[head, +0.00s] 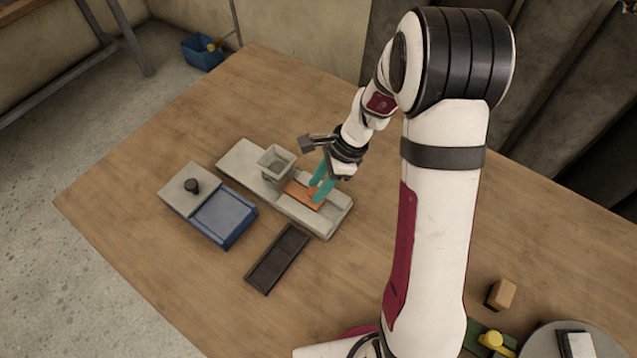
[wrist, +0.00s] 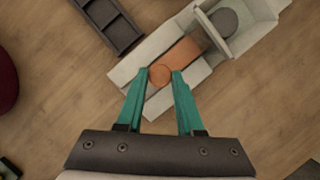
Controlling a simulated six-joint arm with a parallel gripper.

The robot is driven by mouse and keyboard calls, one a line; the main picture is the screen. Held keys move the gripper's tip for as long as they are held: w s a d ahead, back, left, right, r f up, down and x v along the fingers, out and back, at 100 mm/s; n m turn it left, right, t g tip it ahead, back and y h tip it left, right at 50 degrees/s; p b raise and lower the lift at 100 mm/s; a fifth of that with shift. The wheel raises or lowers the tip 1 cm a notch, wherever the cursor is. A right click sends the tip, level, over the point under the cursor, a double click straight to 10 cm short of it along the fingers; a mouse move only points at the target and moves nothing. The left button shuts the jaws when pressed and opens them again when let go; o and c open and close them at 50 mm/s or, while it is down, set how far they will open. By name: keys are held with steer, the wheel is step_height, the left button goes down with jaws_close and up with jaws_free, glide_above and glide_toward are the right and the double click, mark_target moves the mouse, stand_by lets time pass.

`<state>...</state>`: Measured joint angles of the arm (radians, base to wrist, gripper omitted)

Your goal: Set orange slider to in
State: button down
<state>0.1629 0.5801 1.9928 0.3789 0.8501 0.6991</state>
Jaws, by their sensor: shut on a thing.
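The orange slider (head: 304,194) is a flat orange plate in the channel of a pale grey base (head: 245,160), reaching out from under a square grey hopper (head: 277,161). In the wrist view the slider (wrist: 185,56) has a round orange knob (wrist: 160,75) at its near end, and its far end goes in at the hopper (wrist: 225,22). My gripper (head: 318,190) has teal fingers; in the wrist view the gripper (wrist: 160,72) is closed on the knob, one fingertip at each side. The fingers hide part of the slider in the head view.
A blue box with a grey lid and black knob (head: 192,186) stands left of the base. A dark tray (head: 277,259) lies in front of it. A wooden block (head: 501,294) and a grey disc lie at the lower right. The table's left side is clear.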

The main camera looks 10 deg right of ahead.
mark_target(305, 192)
steer(key=shift+w+a, duration=0.1)
stand_by(0.6)
steer(key=shift+w+a, duration=1.3)
steer(key=c, duration=0.5)
jaws_free()
steer(key=v, duration=1.6)
steer(key=shift+d+f, duration=0.1)
